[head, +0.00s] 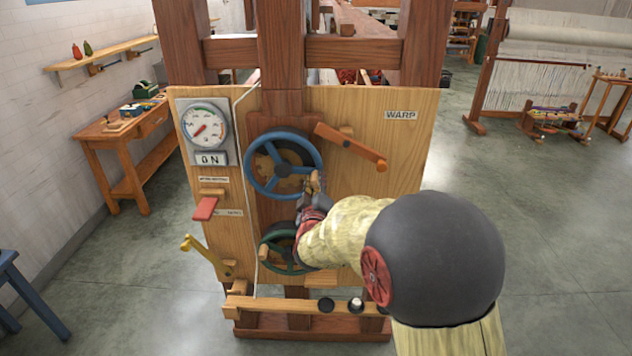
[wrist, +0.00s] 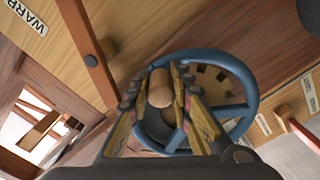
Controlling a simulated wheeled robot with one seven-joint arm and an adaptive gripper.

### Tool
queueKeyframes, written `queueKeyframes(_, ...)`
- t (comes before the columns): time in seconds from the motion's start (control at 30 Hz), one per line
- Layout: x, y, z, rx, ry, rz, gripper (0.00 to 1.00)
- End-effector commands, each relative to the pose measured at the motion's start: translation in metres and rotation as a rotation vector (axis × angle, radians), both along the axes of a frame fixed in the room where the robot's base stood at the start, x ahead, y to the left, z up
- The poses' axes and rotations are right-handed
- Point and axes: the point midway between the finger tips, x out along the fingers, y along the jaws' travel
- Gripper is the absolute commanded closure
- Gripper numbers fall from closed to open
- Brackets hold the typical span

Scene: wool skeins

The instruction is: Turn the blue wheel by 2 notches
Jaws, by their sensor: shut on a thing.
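The blue wheel (head: 251,180) is mounted on the upright wooden panel, below and right of a round dial. It also shows in the wrist view (wrist: 254,88), with a wooden toothed disc (wrist: 208,84) behind its spokes. A rounded wooden knob (wrist: 160,90) sits at the wheel's rim. My gripper (head: 314,184) is at the lower right of the wheel. In the wrist view my gripper (wrist: 166,80) has its two fingers on either side of the knob, shut on it. My arm hides part of the panel in the head view.
A green wheel (head: 266,251) is close below. A brown lever (head: 352,146) is at the upper right of the blue wheel. A red lever (head: 205,208) and a yellow lever (head: 193,247) are at the left. The dial (head: 205,127) stands above an "ON" sign.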

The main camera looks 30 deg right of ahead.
Motion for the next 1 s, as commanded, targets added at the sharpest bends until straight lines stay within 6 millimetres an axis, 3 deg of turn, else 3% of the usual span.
queueKeyframes(0.03, 0.0011, -0.0013, 0.0098, -0.008, -0.015, -0.002, 1.0)
queueKeyframes(0.37, 0.0015, -0.001, 0.0111, -0.009, -0.017, -0.002, 1.0)
queueKeyframes(0.4, 0.0015, -0.0009, 0.0111, -0.009, -0.017, -0.002, 0.78)
queueKeyframes(0.7, 0.001, -0.0003, 0.0071, -0.006, -0.009, 0.0, 0.61)
queueKeyframes(1.0, 0.0001, 0.0005, 0.0039, -0.004, -0.005, 0.0, 0.6)
